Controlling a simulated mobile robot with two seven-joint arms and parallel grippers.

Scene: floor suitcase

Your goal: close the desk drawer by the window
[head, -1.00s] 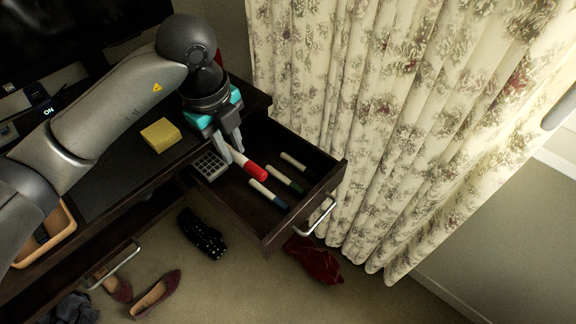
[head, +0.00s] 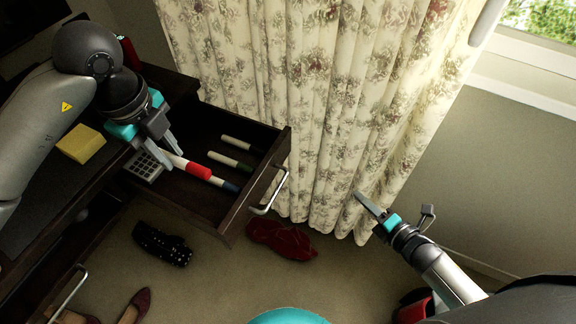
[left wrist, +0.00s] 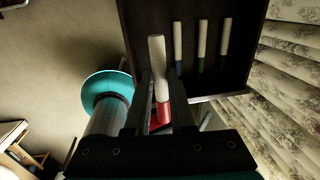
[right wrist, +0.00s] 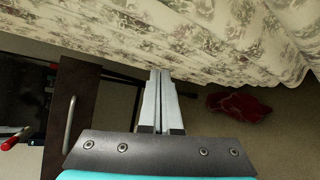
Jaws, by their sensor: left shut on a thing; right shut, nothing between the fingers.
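The desk drawer (head: 232,213) is pulled open beside the curtain, with its silver handle (head: 271,196) on the front panel. My left gripper (head: 174,150) is shut on a red-and-white marker (head: 199,171) over the inside of the drawer. The marker also shows between the fingers in the left wrist view (left wrist: 157,52). My right gripper (head: 362,199) is shut and empty, in front of the curtain, to the right of the handle and apart from it. The right wrist view shows the drawer front (right wrist: 62,105) left of my right gripper's fingers (right wrist: 160,75).
Several markers (head: 230,161) and a calculator (head: 146,166) lie in the drawer. A yellow sponge-like block (head: 82,143) sits on the desktop. The floral curtain (head: 330,120) hangs beside the drawer.

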